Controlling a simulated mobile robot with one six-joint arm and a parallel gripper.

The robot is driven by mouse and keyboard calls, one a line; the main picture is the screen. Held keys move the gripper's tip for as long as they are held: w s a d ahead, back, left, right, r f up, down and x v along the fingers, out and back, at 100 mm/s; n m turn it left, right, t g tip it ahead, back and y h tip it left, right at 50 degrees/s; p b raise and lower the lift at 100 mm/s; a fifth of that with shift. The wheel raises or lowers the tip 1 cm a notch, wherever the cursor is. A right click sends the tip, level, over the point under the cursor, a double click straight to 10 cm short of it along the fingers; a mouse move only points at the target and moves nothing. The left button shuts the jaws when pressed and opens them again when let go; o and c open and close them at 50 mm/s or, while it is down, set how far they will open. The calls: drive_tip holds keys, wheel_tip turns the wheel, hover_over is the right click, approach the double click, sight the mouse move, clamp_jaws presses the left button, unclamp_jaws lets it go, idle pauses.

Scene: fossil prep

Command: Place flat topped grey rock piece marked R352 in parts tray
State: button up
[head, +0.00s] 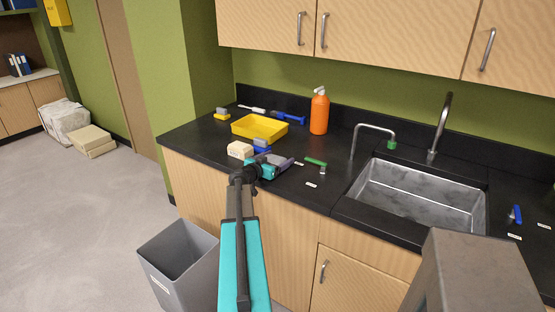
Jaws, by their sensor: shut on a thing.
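My gripper (277,167), teal at its end, is low over the black counter, in front of the yellow tray. It is shut on a grey-purple piece (285,162), which looks like the grey rock piece. The jaws partly hide it, and no R352 mark can be read. I cannot tell whether the piece touches the counter. The yellow tray (246,134), likely the parts tray, lies behind and left of my gripper. Its visible floor looks empty.
A cream block (239,149) and a blue block with a grey top (262,147) sit between gripper and tray. An orange bottle (319,112) stands right of the tray. A green-handled tool (316,162) and the sink (420,195) are further right.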

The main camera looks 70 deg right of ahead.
drive_tip(key=o, duration=1.5)
drive_tip(key=shift+f+b, duration=0.25)
drive_tip(key=shift+b, duration=0.85)
drive_tip(key=b+v, duration=0.1)
drive_tip(key=v, duration=1.3)
drive_tip(key=shift+f, duration=0.1)
